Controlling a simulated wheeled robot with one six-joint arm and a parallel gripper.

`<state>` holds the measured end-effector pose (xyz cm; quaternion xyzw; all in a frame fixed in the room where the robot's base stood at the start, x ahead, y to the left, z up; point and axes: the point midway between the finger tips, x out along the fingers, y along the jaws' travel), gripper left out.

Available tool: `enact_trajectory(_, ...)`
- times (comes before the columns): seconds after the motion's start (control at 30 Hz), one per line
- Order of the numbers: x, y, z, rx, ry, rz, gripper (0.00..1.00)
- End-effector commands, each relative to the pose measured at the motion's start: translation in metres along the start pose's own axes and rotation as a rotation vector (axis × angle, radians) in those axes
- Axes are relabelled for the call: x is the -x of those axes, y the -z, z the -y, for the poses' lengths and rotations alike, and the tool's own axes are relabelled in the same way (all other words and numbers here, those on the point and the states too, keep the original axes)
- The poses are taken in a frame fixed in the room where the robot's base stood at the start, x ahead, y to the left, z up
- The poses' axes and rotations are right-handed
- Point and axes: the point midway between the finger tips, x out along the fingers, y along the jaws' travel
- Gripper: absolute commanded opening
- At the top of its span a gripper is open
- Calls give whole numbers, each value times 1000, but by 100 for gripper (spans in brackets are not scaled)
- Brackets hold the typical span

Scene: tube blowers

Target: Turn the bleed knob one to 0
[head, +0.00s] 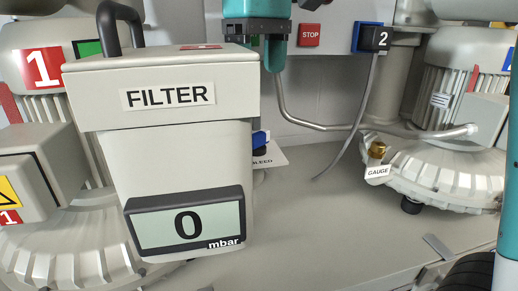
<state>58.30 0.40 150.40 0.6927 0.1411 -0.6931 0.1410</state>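The bleed knob (259,138) is a small blue part behind the right side of the filter housing. Only its right end shows, and its setting cannot be read. A white plate (268,158) marked BLEED lies just below it, partly covered by the housing. My gripper (272,48), teal with a black collar, hangs at the top centre, above the knob in the picture and apart from it.
At right are a grey pipe (330,127), a thin hose (362,110), a brass fitting (377,150) and another blower (440,165). The middle bench top (310,220) is clear.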

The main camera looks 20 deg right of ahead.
Motion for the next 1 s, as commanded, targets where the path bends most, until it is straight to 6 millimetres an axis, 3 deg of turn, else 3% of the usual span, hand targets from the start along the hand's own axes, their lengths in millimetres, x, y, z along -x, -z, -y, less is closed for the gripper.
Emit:
enact_trajectory(0.03, -18, 0, 0, 0, 0, 0, 70)
enact_trajectory(0.5, -95, -1, -3, -3, 0, 0, 70)
enact_trajectory(0.7, -114, -1, -2, -2, 0, 0, 70)
enact_trajectory(1.0, -119, -1, -2, -4, 0, 0, 70)
